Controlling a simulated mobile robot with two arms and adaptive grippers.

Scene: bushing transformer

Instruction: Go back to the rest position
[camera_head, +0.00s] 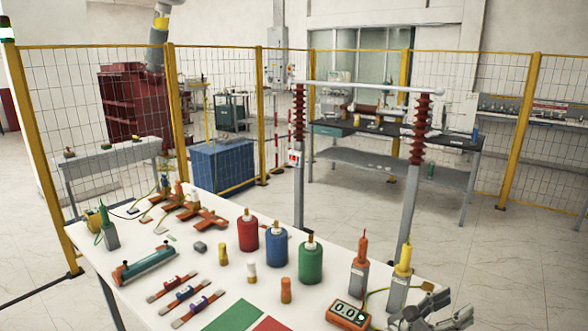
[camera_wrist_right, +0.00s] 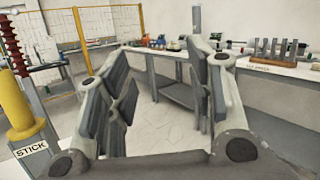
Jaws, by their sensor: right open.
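My right gripper (camera_head: 440,312) is at the bottom right corner of the head view, beside the right end of the white table (camera_head: 160,235). In the right wrist view my gripper (camera_wrist_right: 162,85) has its two fingers spread wide apart, with nothing between them. The floor and a distant bench show through the gap. A yellow-topped stick (camera_head: 401,280) stands close to the left of the gripper; it also shows at the left edge of the wrist view (camera_wrist_right: 22,125), labelled "STICK". My left gripper does not show.
On the table stand red (camera_head: 247,233), blue (camera_head: 276,246) and green (camera_head: 310,263) bushings, an orange-topped stick (camera_head: 359,267) and an orange meter (camera_head: 348,314). A mesh fence (camera_head: 215,110) with yellow posts runs behind. Floor right of the table is clear.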

